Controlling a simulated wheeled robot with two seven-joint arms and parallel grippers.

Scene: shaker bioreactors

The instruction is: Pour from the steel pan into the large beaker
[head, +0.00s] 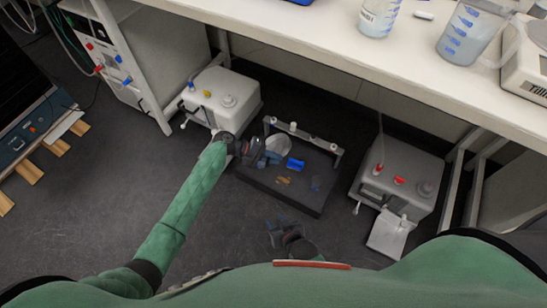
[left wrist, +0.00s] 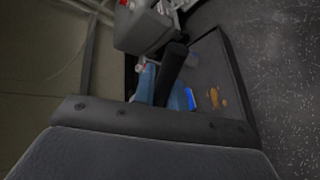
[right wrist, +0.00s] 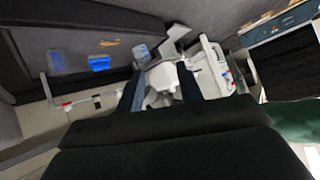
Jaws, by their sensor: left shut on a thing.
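My left gripper (head: 258,152) is low over the dark tray's left side, below the bench. It is shut on a slim dark bar (left wrist: 172,72), which looks like a handle in the left wrist view. A pale grey rounded thing (head: 279,146) beside the gripper may be the steel pan; the gripper partly hides it, and its contents cannot be made out. The large beaker (head: 466,38), clear with blue marks and a handle, stands upright on the bench at upper right. My right gripper (head: 284,234) is low near my body, with its fingers apart and nothing seen held.
The dark tray (head: 268,186) on the floor holds a blue piece (head: 295,164) and brown bits. Grey machines stand left (head: 222,98) and right (head: 400,180) of it. A smaller beaker (head: 378,18) and a scale (head: 528,65) are on the bench (head: 330,55).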

